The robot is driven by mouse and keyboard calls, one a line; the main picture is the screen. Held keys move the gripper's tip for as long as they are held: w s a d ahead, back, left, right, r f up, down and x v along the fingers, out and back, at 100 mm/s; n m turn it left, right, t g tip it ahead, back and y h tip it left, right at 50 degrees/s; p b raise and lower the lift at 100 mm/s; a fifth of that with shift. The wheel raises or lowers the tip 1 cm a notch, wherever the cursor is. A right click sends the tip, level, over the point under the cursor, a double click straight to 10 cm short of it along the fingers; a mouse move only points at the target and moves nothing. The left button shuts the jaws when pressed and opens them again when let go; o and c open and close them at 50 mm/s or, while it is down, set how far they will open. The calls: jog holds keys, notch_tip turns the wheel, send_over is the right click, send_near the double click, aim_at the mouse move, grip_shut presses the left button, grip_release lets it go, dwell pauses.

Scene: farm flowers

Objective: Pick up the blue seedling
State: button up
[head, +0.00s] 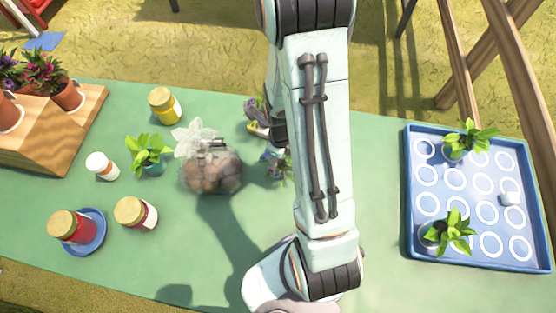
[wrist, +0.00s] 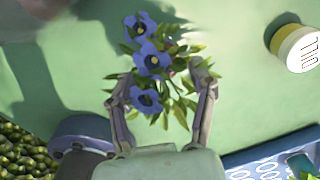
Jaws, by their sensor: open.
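The blue seedling (wrist: 152,62) has several blue flowers and green leaves. In the wrist view it stands between the fingers of my gripper (wrist: 160,75), which are open on either side of it. Leaves overlap the fingertips, so I cannot tell whether they touch. Its pot is hidden under the leaves. In the head view the blue seedling (head: 277,166) shows partly beside my arm, which hides the rest of it and most of my gripper.
A clear bag of round brown items (head: 212,172) lies left of the seedling. A purple-flowered plant (head: 257,110) is just behind. Jars (head: 165,106) and a green seedling (head: 148,150) stand farther left. A blue tray (head: 408,195) with two green plants is at the right.

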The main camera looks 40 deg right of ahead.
jog(key=shift+f, duration=0.2)
grip_shut()
jog(key=shift+r, duration=0.1)
